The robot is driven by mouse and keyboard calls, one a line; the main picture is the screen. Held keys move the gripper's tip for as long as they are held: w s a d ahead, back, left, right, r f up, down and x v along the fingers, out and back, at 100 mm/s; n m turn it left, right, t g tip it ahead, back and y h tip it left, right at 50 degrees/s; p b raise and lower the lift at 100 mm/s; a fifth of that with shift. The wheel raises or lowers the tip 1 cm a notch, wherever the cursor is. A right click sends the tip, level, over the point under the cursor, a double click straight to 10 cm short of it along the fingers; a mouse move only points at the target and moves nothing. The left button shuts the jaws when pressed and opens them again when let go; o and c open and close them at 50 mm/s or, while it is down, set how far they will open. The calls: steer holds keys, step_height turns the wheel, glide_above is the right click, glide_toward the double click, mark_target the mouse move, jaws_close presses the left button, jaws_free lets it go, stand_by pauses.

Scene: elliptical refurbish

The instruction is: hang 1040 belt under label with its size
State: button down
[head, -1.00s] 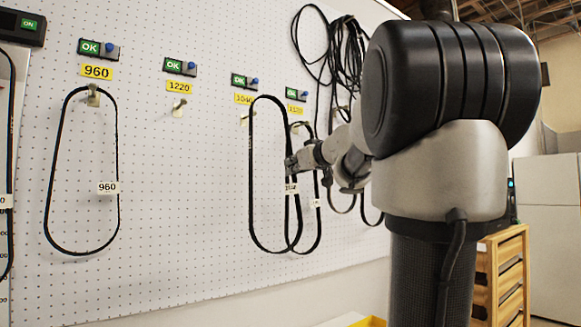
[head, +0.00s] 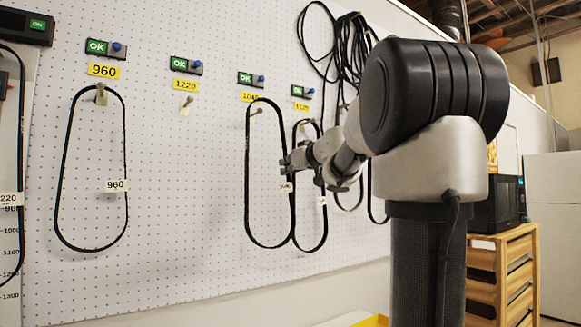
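The 1040 belt (head: 247,185) is a long black loop with a white tag (head: 287,187) on its right strand; the tag's print is too small to read surely. My gripper (head: 287,163) is at the right strand above the tag and appears shut on it, though its fingertips are small. The belt's top arcs over the lower part of the yellow 1040 label (head: 250,97). The peg (head: 257,110) under that label shows inside the loop, below the belt's top. I cannot tell whether they touch.
The 960 belt (head: 57,185) hangs on its peg at left. The peg (head: 186,102) under the 1220 label (head: 185,83) is bare. A belt (head: 325,225) hangs under the 1120 label (head: 300,107), close behind my gripper. Several loose black belts (head: 350,50) hang higher up.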

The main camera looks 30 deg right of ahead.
steer(key=w+f, duration=0.2)
steer(key=w, duration=0.4)
stand_by(0.6)
steer(key=shift+a+f, duration=0.1)
stand_by(0.4)
steer(key=c, duration=1.6)
jaws_free()
steer(key=shift+o, duration=0.2)
steer(key=s+r, duration=0.1)
steer(key=s, duration=1.1)
steer(key=shift+d+r, duration=0.25)
steer(key=shift+r, duration=0.05)
